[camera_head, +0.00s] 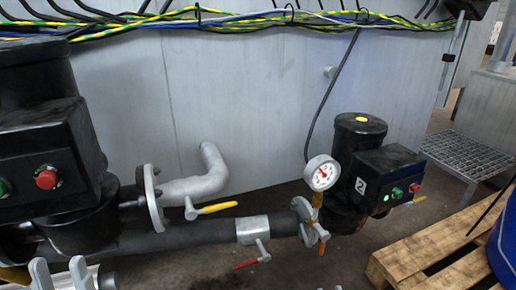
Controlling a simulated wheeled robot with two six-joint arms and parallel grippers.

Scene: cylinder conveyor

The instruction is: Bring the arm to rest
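My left gripper (59,266) shows at the bottom left edge of the head view. Its two pale grey fingertips point up and stand apart with a gap between them. Nothing shows between the fingers, so it looks open and empty. It is in front of the dark horizontal pipe, and I cannot tell whether it touches it. The rest of the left arm is cut off by the frame's lower edge. Only tiny pale bits show at the bottom edge right of centre, possibly my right gripper, too little to judge.
Black pump units stand at left (45,130) and right (357,165). A dark pipe (185,238) with a red-handled valve (250,262) runs between them. A pressure gauge (321,173) stands beside the right unit. A wooden pallet (430,250) and blue drum (506,240) are at lower right.

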